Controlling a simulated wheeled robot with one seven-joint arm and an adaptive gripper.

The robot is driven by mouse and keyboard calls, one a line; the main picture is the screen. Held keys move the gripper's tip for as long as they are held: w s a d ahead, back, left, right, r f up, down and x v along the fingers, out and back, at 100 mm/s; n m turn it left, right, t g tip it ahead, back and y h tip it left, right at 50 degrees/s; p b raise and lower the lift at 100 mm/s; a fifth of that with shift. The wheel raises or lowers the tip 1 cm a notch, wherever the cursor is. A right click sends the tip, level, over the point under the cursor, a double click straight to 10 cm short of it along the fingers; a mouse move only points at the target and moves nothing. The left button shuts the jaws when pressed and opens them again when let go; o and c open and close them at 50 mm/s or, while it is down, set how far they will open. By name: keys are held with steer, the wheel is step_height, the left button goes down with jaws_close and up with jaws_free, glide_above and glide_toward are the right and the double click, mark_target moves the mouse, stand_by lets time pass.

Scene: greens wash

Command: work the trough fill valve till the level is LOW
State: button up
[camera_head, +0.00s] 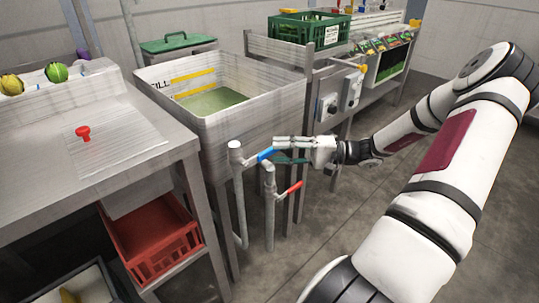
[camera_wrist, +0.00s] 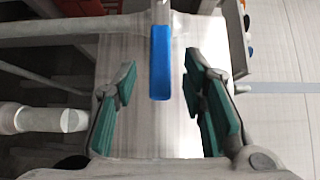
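The trough (camera_head: 235,125) is a pale metal basin with two yellow level marks (camera_head: 193,76) on its inner wall. Greenish water (camera_head: 212,100) lies inside, its surface seemingly below the lower mark; the mark's wording is not fully legible. A blue valve lever (camera_head: 265,155) sits on a grey pipe in front of the trough. My gripper (camera_head: 276,149) is at the lever's free end. In the wrist view the blue lever (camera_wrist: 160,62) lies between my two green-padded fingers, with a gap on each side. My gripper is open.
A red lever (camera_head: 289,190) sits on a second pipe, lower and to the right. Open floor lies in front.

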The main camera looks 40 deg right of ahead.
mark_target(273, 152)
steer(key=shift+b+x, duration=0.3)
steer(key=shift+x, duration=1.45)
jaws_close()
